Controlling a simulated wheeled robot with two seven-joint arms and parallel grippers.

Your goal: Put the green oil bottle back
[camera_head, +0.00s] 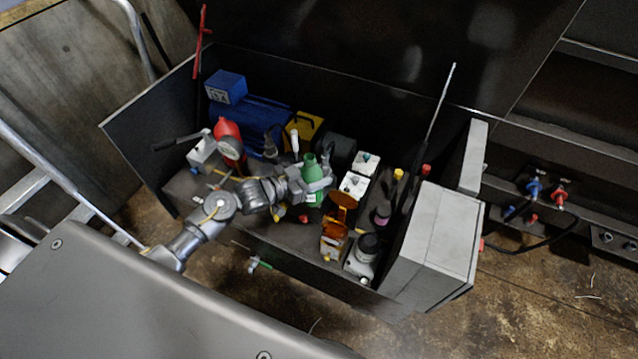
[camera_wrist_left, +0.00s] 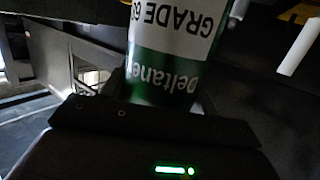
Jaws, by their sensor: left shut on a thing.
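The green oil bottle (camera_head: 309,163) is upright among the items in the open dark box, near its middle. My left gripper (camera_head: 317,184) reaches in from the left and is shut on the bottle; its fingers hide part of it. In the left wrist view the bottle (camera_wrist_left: 163,80) fills the top middle, with its white label and lettering upside down. The bottle's base is hidden in the head view, so I cannot tell whether it touches the surface below. My right gripper is not in view.
The box (camera_head: 300,240) is crowded. A red item (camera_head: 228,130) and a blue case (camera_head: 226,87) lie left of the bottle. A grey block (camera_head: 435,245) bounds the right end.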

